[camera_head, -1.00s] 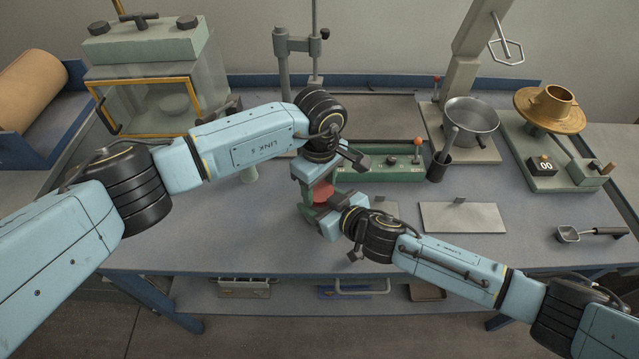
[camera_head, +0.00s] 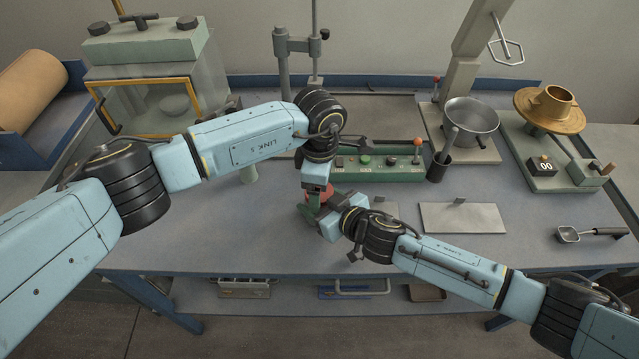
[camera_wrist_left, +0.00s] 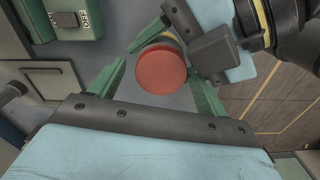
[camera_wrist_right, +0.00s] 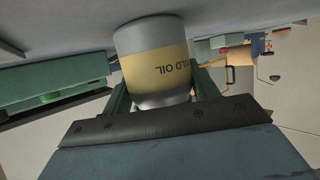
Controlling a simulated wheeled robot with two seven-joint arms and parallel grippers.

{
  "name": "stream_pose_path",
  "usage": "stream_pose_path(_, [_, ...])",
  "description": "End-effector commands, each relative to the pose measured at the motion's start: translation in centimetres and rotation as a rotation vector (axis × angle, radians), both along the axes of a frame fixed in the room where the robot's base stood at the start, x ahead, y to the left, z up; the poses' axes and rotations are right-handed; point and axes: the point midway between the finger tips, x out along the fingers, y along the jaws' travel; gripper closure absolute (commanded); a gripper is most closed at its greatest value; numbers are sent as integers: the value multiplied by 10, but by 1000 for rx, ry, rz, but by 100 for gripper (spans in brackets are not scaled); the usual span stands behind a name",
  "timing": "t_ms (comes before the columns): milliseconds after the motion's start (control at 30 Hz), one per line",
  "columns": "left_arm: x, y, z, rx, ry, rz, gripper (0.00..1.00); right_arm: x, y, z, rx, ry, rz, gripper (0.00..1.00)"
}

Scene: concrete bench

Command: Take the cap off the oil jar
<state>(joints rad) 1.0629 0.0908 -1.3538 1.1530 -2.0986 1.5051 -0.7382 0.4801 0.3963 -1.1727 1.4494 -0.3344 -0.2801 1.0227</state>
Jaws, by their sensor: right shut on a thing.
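The oil jar (camera_wrist_right: 158,65) is a grey cylinder with a tan label reading "OLD OIL" or similar, partly cut off. In the right wrist view it sits between the fingers of my right gripper (camera_wrist_right: 158,88), which is shut on it. Its round red cap (camera_wrist_left: 161,70) shows from above in the left wrist view and as a small red patch in the head view (camera_head: 325,188). My left gripper (camera_wrist_left: 157,68) is open above the jar. Its green fingers stand on either side of the cap with gaps visible. In the head view the two grippers hide most of the jar.
A green control box (camera_head: 382,165) with an orange-knobbed lever lies just behind the grippers. A flat pale plate (camera_head: 462,217) lies to the right, with a metal scoop (camera_head: 570,235) beyond it. The bench front left is clear.

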Motion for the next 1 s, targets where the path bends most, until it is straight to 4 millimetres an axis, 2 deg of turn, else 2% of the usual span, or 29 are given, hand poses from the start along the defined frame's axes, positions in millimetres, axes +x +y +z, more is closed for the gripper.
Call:
stream_pose_path(267, [0, 0, 3, 0, 1, -1, 24, 0, 0, 0, 0, 1, 0, 100])
stream_pose_path(533, [0, 0, 37, 0, -1, -3, 24, 0, 0, 0, 0, 1, 0, 100])
stream_pose_path(667, [0, 0, 46, 0, 1, -7, 27, 0, 0, 0, 0, 1, 0, 100])
stream_pose_path(767, [0, 0, 49, 1, -1, -60, 27, 0, 0, 0, 0, 1, 0, 100])
stream_pose_path(1000, [1, -1, 70, 2, -6, -382, 27, 0, 0, 0, 0, 1, -1, 100])
